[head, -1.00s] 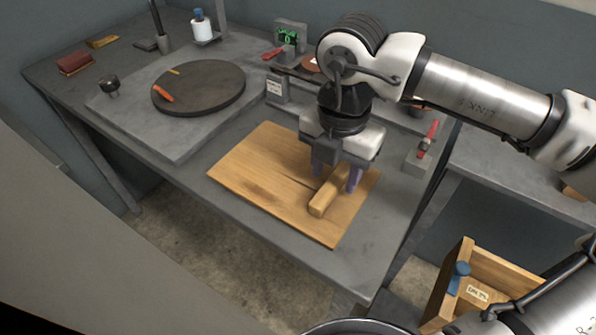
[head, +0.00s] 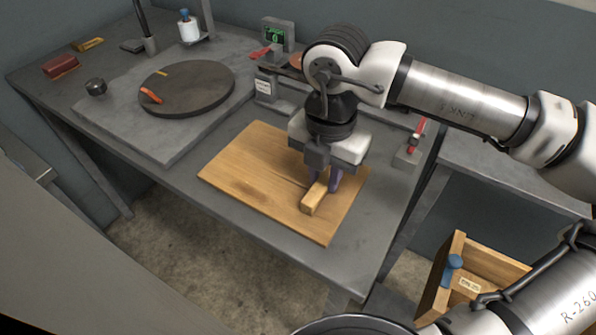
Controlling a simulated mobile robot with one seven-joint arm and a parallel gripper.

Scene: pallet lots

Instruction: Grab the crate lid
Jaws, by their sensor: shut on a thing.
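The crate lid (head: 255,185) is a flat wooden board lying on the grey table, with a raised wooden handle bar (head: 311,201) near its right side. My gripper (head: 326,184) points down over the lid, its purple fingers on both sides of the handle. It is shut on the handle. The gripper body hides the handle's far end. The lid looks flat on the table; I cannot tell any gap under it.
An open wooden crate (head: 443,262) with a blue knob stands low at the right. A dark round disc (head: 187,88) on a grey slab lies at the left. A red-handled tool (head: 418,133) is right of my gripper. The table's front edge is close below the lid.

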